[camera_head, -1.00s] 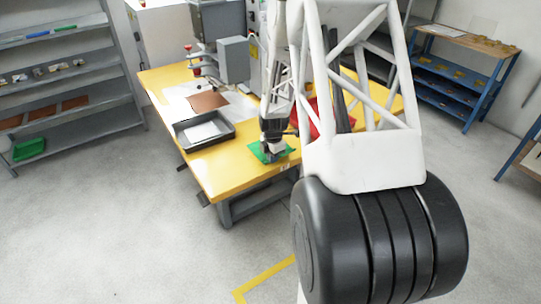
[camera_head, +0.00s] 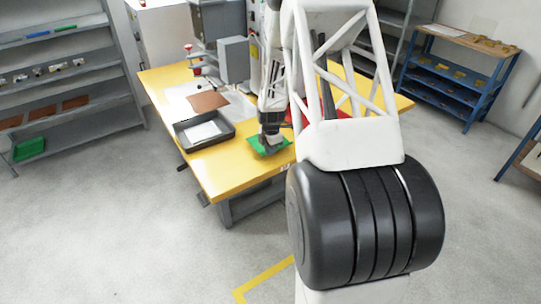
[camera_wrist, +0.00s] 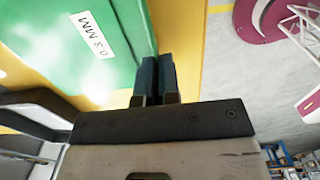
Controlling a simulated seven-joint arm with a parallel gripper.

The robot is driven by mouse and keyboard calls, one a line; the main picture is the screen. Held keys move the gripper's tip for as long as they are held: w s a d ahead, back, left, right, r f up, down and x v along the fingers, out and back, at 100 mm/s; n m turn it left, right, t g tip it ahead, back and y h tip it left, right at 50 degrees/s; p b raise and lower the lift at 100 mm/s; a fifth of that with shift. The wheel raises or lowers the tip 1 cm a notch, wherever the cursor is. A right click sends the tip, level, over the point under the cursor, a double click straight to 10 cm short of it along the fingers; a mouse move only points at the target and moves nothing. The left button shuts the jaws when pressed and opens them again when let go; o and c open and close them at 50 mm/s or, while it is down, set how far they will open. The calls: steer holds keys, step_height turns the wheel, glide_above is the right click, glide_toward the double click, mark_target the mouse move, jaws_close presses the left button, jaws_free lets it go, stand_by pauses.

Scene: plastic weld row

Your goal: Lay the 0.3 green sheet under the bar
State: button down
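The green sheet (camera_head: 262,146) is at the near edge of the yellow table. In the wrist view the green sheet (camera_wrist: 60,45) carries a white label reading 0.3 MM. My gripper (camera_wrist: 158,62) has its two dark fingers close together at the sheet's edge, with a darker green strip running in between them. In the head view my gripper (camera_head: 270,141) is over the sheet, which looks slightly tilted. The grey welding machine (camera_head: 235,60) stands at the back left of the table; its bar cannot be clearly made out.
A black tray (camera_head: 181,137) with a pale sheet in it lies left of my gripper on the yellow table (camera_head: 225,180). A brown sheet (camera_head: 208,101) lies behind it, near the machine. Something red (camera_head: 337,114) is partly hidden behind my arm.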

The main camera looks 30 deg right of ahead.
steer(key=shift+f, duration=1.5)
steer(key=shift+f, duration=0.15)
steer(key=c, duration=1.3)
jaws_free()
steer(key=shift+c, duration=0.2)
step_height(320, 180, up, 12)
steer(key=shift+r, duration=0.15)
steer(key=shift+a+r, duration=0.1)
